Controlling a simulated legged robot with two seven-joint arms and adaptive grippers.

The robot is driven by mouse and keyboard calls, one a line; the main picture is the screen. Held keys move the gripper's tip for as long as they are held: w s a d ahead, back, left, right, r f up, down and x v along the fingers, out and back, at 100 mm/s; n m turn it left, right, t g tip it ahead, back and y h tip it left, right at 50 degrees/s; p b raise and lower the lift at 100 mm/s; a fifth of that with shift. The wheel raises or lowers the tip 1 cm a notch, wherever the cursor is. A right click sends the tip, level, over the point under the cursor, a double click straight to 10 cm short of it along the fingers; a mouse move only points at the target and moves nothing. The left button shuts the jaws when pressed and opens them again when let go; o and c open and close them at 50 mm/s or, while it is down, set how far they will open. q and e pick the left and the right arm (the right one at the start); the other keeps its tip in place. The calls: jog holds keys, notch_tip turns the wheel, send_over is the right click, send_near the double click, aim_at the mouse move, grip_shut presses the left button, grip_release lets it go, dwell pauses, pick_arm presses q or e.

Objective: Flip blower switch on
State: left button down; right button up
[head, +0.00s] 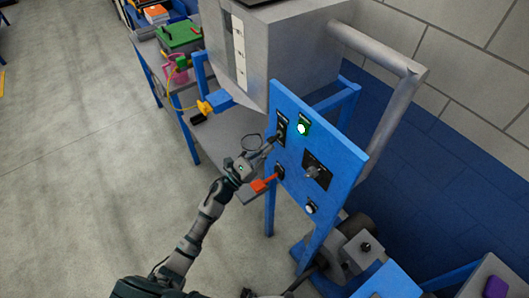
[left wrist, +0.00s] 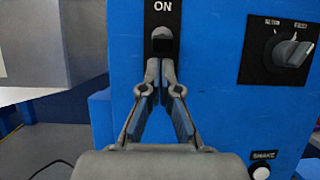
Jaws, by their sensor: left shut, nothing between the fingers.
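The blower switch (head: 282,127) is on a black plate at the upper left of the blue panel (head: 330,147). In the left wrist view the dark switch (left wrist: 162,42) sits just under the white word ON. My left gripper (head: 273,140) is at the panel by this switch, its fingertips together and empty. In the left wrist view the fingertips (left wrist: 160,66) are right below the switch's dark part and cover the lower plate. I cannot tell if they touch it. No name for the switch can be read. My right gripper is not in view.
An orange-red lever (head: 263,184) sticks out below my gripper. A grey machine housing (head: 275,50) stands behind. The floor at left is clear.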

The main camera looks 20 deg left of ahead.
pick_arm(q)
jog(key=shift+a+r, duration=0.2)
